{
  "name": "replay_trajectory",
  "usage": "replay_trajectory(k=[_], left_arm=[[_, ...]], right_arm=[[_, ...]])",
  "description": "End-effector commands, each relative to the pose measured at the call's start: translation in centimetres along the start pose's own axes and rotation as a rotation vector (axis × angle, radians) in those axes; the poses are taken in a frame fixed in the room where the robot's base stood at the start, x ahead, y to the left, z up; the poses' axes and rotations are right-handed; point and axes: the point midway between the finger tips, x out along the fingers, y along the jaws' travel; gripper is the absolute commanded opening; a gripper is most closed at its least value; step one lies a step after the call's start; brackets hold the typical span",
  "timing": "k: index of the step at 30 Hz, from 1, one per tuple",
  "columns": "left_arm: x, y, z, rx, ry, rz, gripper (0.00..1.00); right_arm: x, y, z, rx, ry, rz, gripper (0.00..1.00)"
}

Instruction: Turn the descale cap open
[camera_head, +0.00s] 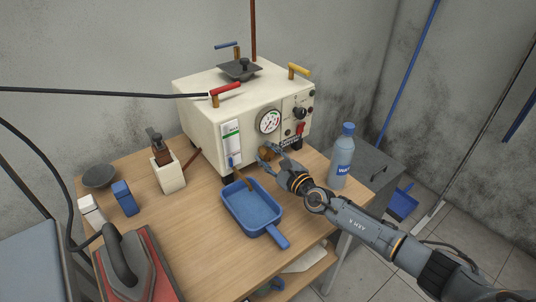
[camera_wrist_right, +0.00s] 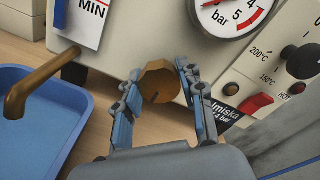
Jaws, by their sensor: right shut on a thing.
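The descale cap (camera_wrist_right: 158,82) is a brass, many-sided cap low on the front of the cream steam boiler (camera_head: 205,122). It has a dark mark on its face. In the head view the cap (camera_head: 266,153) shows small and partly covered by my right gripper (camera_head: 272,150). In the right wrist view my right gripper (camera_wrist_right: 160,80) has one finger on each side of the cap and is shut on it. My left gripper is not in view.
A brass spout (camera_wrist_right: 42,75) sticks out left of the cap, above a blue tray (camera_head: 252,208). A water bottle (camera_head: 342,158) stands right of my right gripper. A red switch (camera_wrist_right: 255,103) is close to the right finger. An iron (camera_head: 125,262) stands at front left.

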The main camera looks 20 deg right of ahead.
Motion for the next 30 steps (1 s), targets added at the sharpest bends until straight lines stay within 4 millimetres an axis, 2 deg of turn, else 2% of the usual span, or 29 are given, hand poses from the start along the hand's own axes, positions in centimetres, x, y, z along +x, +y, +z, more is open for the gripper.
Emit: replay_trajectory(k=[13, 14, 17, 26, 30], left_arm=[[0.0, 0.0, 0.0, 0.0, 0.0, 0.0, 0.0], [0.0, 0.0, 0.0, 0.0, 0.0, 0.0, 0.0], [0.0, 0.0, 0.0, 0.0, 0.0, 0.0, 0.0], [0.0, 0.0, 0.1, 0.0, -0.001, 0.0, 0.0], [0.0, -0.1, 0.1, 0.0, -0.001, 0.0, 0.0]], right_arm=[[0.0, 0.1, -0.1, -0.01, 0.001, 0.001, 0.08], [0.0, 0.1, -0.1, -0.01, 0.001, 0.001, 0.43], [0.0, 0.0, -0.1, -0.009, 0.001, 0.001, 0.63], [-0.1, 0.0, 0.0, -0.009, 0.001, 0.001, 0.63], [-1.1, 0.1, -0.2, -0.008, 0.002, 0.002, 0.63]])
